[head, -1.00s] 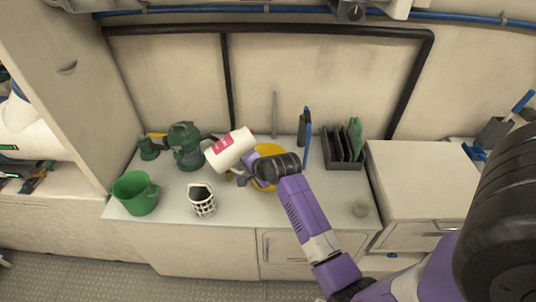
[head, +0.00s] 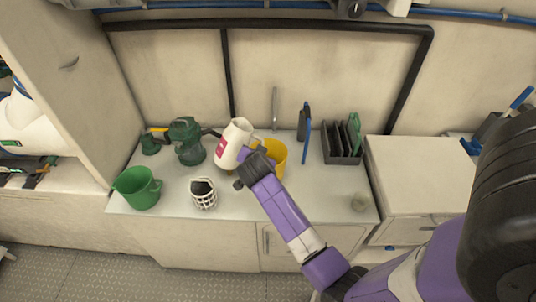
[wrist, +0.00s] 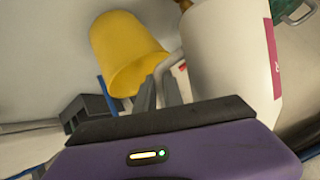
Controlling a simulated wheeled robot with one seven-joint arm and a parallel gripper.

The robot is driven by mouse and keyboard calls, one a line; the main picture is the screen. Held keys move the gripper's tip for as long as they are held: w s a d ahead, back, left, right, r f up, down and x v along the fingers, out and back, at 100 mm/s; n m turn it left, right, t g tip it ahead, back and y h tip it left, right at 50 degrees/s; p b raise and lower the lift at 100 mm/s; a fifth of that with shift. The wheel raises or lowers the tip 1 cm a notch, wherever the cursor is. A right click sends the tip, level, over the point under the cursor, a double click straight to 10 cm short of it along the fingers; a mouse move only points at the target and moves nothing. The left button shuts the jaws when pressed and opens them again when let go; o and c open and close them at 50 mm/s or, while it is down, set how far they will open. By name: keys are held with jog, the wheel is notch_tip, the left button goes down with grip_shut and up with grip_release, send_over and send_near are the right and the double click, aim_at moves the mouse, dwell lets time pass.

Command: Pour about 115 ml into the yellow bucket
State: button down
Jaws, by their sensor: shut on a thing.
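The yellow bucket (head: 275,158) stands on the counter, partly hidden behind my gripper and the jug in the head view. It also shows in the wrist view (wrist: 122,50). A white jug with a pink label (head: 233,142) is held up just left of the bucket, nearly upright with a slight tilt. In the wrist view the jug (wrist: 225,55) fills the right side, close to the jaws. My gripper (head: 247,162) is shut on the jug. No stream of liquid shows, and the levels in the jug and bucket cannot be seen.
A green bucket (head: 138,187) and a white caged cup (head: 203,193) stand at the counter's front left. A dark green sprayer (head: 187,142) stands behind them. A blue-handled brush (head: 305,135) and a dark rack (head: 342,145) are to the right. The front right counter is mostly clear.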

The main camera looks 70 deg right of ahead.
jog(key=shift+f+n+g+h+b, duration=0.5)
jog(key=shift+f+b, duration=0.65)
jog(key=shift+b, duration=0.7)
jog(key=shift+d+r+n+g+h+b, duration=0.15)
jog(key=shift+n+g+h+b, duration=0.15)
jog(key=shift+h+b, duration=0.8)
jog(key=shift+r+n+h+b, duration=0.4)
jog(key=shift+r+b, duration=0.05)
jog(key=shift+b, duration=0.65)
jog(key=shift+s+r+g, duration=0.1)
jog(key=shift+g, duration=0.2)
